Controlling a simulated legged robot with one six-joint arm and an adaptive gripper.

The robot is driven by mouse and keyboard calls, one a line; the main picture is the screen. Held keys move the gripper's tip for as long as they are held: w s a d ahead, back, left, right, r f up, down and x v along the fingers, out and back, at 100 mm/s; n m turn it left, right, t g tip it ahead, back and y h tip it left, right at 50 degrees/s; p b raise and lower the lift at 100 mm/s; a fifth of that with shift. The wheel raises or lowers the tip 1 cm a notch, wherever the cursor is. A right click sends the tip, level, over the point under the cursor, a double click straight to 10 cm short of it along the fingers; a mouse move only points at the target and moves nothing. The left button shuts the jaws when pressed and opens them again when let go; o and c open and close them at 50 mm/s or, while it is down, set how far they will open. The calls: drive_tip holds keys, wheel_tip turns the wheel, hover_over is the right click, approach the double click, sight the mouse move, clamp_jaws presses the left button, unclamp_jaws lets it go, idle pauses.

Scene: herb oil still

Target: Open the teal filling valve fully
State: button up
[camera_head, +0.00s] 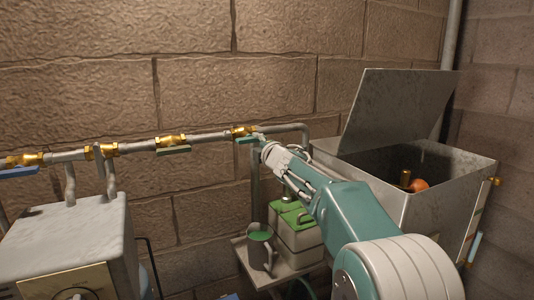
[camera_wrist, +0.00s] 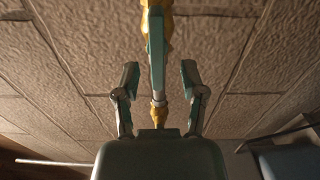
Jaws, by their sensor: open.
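A brass valve with a teal lever (camera_head: 246,141) sits on the right part of the wall pipe. The lever appears to lie along the pipe. In the wrist view a teal lever (camera_wrist: 155,48) runs along the pipe between the fingers of my gripper (camera_wrist: 159,68). The fingers are spread, with a gap on each side of the lever. In the head view my gripper (camera_head: 266,146) is at the right end of this valve, and its fingers are hard to make out.
A blue-levered valve (camera_head: 20,172) is at the far left of the pipe. A metal box (camera_head: 70,235) stands below left. Green-topped canisters (camera_head: 297,232) and a jug (camera_head: 260,246) stand on a shelf below. An open-lidded metal tank (camera_head: 440,205) is at right.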

drive_tip(key=v, duration=0.7)
drive_tip(key=shift+s, duration=0.3)
drive_tip(key=shift+f, duration=0.1)
idle(0.9)
